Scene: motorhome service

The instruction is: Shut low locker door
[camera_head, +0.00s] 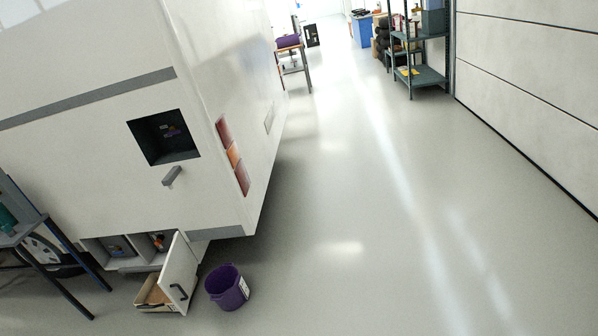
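Dark items and an orange-topped item show inside the locker. A shallow tan box (153,296) lies on the floor by the door, partly hidden behind it. My gripper does not show in this view.
A purple bucket (227,287) stands on the floor just right of the door. A dark-legged table (22,232) is at the far left. A green-grey shelf rack (420,75) stands at the back right. The floor (370,240) right of the bucket is clear.

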